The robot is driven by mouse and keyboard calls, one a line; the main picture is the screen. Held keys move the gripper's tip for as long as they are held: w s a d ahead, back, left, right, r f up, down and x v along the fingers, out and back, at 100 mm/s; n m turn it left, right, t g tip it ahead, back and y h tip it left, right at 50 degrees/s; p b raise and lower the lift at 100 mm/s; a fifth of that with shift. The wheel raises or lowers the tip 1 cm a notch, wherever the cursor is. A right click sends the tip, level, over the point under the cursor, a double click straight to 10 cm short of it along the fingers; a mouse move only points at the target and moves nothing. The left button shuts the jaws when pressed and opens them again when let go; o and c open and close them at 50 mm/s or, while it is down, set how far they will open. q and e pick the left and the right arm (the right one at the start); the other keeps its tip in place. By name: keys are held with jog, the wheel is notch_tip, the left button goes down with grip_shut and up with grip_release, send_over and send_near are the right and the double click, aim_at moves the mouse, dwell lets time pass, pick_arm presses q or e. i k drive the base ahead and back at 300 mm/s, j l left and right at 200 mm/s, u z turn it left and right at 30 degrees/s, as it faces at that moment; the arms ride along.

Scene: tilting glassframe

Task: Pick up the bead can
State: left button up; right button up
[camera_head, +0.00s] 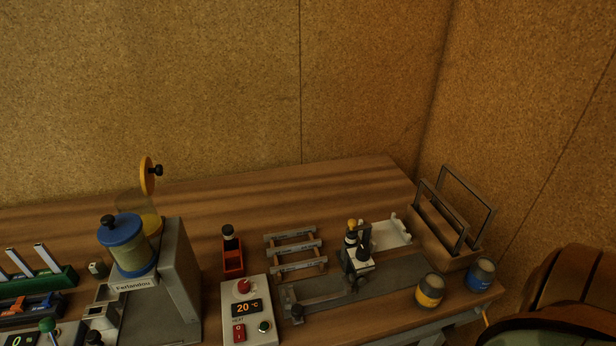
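Two small cans stand upright near the right front corner of the wooden bench. One can (429,290) is dark with a yellow-orange band. The other can (480,274), just right of it and slightly farther back, is dark with a blue band. The labels are too small to read, so I cannot tell which is the bead can. The two cans stand close together but apart. Neither of my grippers is in view.
The wooden bench (345,182) has clear room along its back. A grey machine (176,290) with a blue-lidded hopper stands left. A heater box (248,315) reads 20 °C. A wooden box with metal frames (445,235) stands behind the cans. A brown seat (565,295) is right.

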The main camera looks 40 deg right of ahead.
aim_at(429, 293)
jog(key=z, duration=1.5)
